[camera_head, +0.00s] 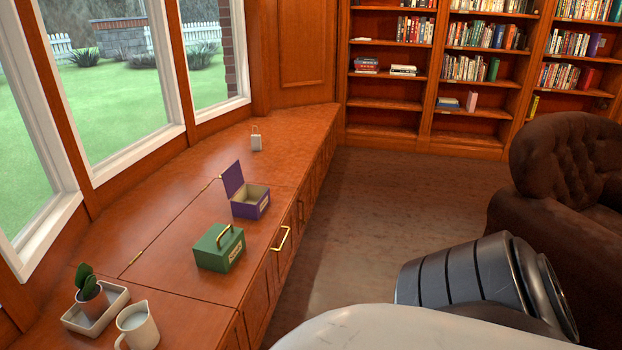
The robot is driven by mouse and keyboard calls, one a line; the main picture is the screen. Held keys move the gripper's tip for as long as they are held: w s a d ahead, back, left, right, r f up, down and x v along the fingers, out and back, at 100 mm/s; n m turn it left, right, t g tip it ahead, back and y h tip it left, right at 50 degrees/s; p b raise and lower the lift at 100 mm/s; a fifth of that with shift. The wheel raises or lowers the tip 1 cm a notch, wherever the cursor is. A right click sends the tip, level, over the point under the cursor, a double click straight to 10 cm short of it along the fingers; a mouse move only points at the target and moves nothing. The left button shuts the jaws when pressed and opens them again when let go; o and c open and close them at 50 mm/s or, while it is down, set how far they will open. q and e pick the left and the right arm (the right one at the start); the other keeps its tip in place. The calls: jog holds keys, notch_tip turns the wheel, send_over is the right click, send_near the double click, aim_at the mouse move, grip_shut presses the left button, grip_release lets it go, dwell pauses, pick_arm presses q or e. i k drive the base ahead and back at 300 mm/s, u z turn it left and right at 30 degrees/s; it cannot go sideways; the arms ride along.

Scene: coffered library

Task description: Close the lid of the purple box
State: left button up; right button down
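The purple box (251,208) stands on the wooden window bench, in the middle left of the head view. Its lid (232,178) is open and stands up steeply on the left side of the box. The pale inside of the box shows, and I see nothing in it. Neither of my grippers is in view. A dark grey ribbed arm part of mine shows at the lower right, well apart from the box.
A shut green box (217,250) with a gold handle stands nearer on the bench (165,235). A brown armchair (565,170) is right.

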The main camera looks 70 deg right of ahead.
aim_at(232, 178)
jog(key=z, duration=0.2)
jog(key=k, duration=0.1)
jog(key=z, duration=1.8)
jog(key=i, duration=0.4)
jog(key=z, duration=0.65)
jog(key=i, duration=1.05)
jog(key=u, duration=0.05)
